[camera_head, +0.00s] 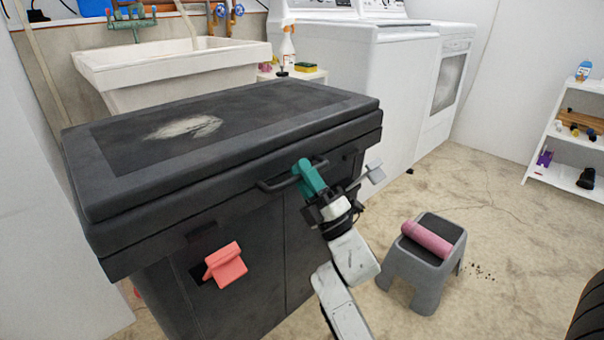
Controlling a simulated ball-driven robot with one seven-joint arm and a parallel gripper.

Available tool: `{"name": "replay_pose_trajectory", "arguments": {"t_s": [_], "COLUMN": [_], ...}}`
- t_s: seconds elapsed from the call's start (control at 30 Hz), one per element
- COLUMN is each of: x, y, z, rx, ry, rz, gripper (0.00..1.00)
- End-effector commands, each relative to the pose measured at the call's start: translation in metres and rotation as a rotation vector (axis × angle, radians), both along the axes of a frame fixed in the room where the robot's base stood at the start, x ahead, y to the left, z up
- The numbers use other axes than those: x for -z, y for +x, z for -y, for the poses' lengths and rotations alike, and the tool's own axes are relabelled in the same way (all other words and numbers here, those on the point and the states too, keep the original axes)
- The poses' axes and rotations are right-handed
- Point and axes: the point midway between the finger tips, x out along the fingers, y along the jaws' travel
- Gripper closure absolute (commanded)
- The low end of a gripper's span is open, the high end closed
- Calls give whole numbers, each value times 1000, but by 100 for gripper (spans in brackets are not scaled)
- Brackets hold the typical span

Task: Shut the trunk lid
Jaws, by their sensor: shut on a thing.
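The trunk is a large dark grey chest. Its lid (250,105) lies flat on the body (245,310), with no clear gap along the front edge. The lid top has a pale smudge. A dark bar handle (276,186) sticks out at the front of the lid. My gripper (303,167), with a teal end, comes up from below in front of the trunk and is shut at this handle. The teal part hides the middle of the bar, so the exact contact is hidden.
A coral-red piece (226,265) sits on the trunk's front. A grey stool (410,270) with a pink roll (427,240) stands at right. A sink (165,65) and white washer (335,95) stand behind. A white shelf (550,165) stands far right. Open floor lies between.

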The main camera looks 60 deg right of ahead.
Motion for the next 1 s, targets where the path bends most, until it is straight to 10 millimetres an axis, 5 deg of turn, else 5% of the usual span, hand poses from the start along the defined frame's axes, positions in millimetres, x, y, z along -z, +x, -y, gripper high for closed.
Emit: {"name": "replay_pose_trajectory", "arguments": {"t_s": [0.1,0.13,0.3,0.57,1.0], "x": [12,12,12,17,63], "y": [1,1,2,-4,-63], "z": [1,1,1,-2,-20], "rx": [2,2,2,0,2], "ry": [13,14,14,13,8], "rz": [-22,-22,-22,-23,-13], "gripper": [100,77,61,61,61]}}
